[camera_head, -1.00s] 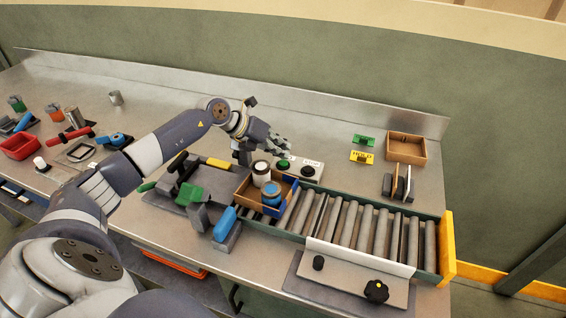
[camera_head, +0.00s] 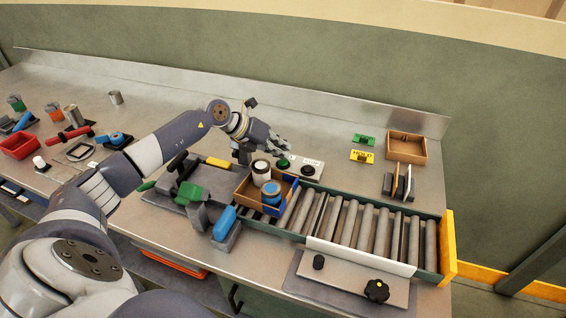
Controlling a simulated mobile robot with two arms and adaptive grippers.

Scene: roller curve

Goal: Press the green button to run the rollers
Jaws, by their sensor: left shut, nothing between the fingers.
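The green button (camera_head: 283,163) sits on a light control box behind the near end of the roller conveyor. A black button (camera_head: 307,170) is to its right on the same box. My left gripper (camera_head: 286,150) is shut and empty, its fingertips just above and behind the green button; I cannot tell if they touch it. The rollers (camera_head: 350,222) run to the right in a green frame. A wooden tray (camera_head: 250,197) with a white jar (camera_head: 261,172) and a blue-lidded jar (camera_head: 271,192) stands at their left end. My right gripper is not in view.
A yellow end stop (camera_head: 447,247) closes the conveyor's right end. A plate with a black knob (camera_head: 376,290) lies in front. A wooden box (camera_head: 406,147) and green and yellow signs stand at the back right. The bench behind my left gripper is clear.

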